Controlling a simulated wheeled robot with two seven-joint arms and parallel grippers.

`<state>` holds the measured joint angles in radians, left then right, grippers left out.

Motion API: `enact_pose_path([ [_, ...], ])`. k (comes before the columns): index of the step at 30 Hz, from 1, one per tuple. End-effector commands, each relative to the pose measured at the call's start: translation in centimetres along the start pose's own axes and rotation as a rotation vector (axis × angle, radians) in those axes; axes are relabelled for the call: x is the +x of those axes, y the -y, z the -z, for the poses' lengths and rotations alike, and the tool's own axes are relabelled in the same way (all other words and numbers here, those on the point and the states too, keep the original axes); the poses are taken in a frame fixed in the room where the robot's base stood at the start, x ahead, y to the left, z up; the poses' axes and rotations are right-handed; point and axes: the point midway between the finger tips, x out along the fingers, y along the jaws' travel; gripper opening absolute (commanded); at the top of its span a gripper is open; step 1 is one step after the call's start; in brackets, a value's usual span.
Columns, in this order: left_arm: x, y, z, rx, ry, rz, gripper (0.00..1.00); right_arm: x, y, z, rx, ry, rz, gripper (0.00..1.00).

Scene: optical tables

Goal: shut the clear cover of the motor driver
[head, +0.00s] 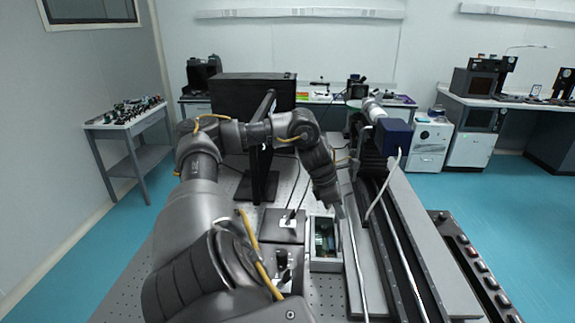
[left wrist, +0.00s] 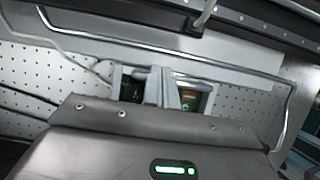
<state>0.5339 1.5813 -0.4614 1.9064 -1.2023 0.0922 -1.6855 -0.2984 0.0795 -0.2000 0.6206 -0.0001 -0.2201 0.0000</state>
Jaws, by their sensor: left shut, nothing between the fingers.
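The motor driver (head: 325,262) is a light grey open-topped box on the optical table, right of centre in the head view, with a green circuit board inside. In the left wrist view its frame (left wrist: 208,100) shows behind my fingers, with dark board parts on both sides of them. I cannot clearly make out the clear cover or its angle. My left gripper (head: 338,213) is shut and empty, pointing down at the far end of the box; its fingers also show in the left wrist view (left wrist: 168,90). I cannot tell whether they touch anything. My right gripper is out of view.
Black-and-silver devices (head: 283,228) stand left of the box. A long rail stage (head: 395,240) with a pale cable (head: 352,250) runs close along its right. Perforated tabletop (head: 133,268) is bare at left.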

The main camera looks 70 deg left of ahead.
Motion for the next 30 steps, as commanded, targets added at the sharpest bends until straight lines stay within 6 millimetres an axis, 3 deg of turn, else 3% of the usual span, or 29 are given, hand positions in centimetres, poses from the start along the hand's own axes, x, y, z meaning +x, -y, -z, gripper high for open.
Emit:
enact_pose_path([
  [8, -1.0, -0.1, -0.1, 0.001, -0.001, 0.000, 0.00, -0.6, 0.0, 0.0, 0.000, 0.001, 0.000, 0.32],
  [13, -3.9, -0.2, -1.0, 0.012, 0.000, 0.002, 0.00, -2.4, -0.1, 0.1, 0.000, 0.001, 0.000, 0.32],
  [17, -5.9, -0.1, -3.0, 0.015, 0.012, 0.008, 0.00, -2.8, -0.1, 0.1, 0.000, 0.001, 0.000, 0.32],
  [21, -9.2, -0.2, -4.6, 0.009, 0.003, 0.005, 0.00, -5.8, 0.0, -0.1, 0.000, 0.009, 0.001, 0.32],
  [30, -11.3, -0.3, -6.2, 0.007, 0.001, 0.004, 0.00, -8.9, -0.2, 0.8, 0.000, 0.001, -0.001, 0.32],
])
